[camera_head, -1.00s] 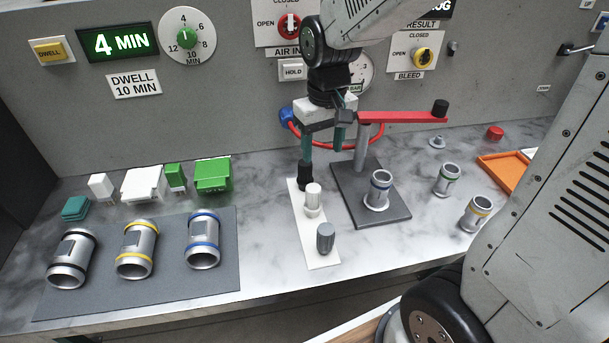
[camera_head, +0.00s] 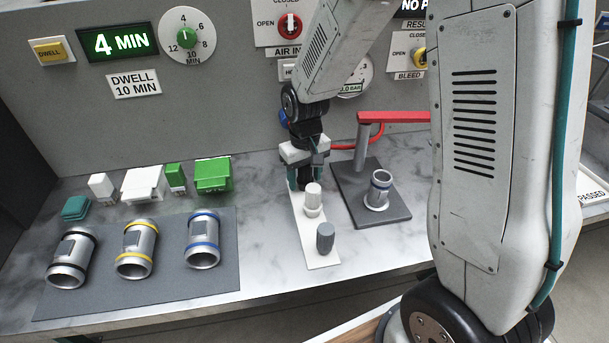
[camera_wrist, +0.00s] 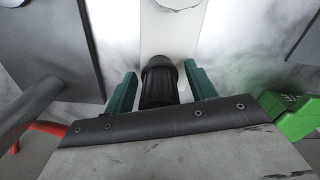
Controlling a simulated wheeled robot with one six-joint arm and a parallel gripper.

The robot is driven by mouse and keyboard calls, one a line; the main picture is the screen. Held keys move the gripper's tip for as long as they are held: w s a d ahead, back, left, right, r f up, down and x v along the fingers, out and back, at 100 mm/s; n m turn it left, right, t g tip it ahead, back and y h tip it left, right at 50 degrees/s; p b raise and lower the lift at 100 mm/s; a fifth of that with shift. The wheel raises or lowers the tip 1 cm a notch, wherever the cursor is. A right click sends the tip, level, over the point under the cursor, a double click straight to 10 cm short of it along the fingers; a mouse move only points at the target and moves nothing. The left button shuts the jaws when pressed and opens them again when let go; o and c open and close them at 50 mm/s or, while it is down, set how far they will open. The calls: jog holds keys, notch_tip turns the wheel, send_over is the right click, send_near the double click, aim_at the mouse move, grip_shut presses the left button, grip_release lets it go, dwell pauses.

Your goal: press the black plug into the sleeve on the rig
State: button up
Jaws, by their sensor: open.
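The black ribbed plug (camera_wrist: 160,85) stands on the white strip (camera_head: 316,246), at its far end. My gripper (camera_wrist: 160,70) is open around it, one green finger on each side, with a visible gap at both sides. In the head view my gripper (camera_head: 307,178) is low over the far end of the strip and mostly hides the plug. The rig's red lever (camera_head: 395,117) is partly hidden by my arm.
A white plug (camera_head: 313,198) and a grey plug (camera_head: 325,237) stand nearer on the strip. Several ringed sleeves lie on the grey mat (camera_head: 180,290) at left. Green and white blocks (camera_head: 213,174) stand behind it. A panel with dials rises at the back.

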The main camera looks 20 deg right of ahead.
jog(key=shift+f, duration=0.3)
jog(key=c, duration=0.9)
jog(key=shift+o, duration=0.2)
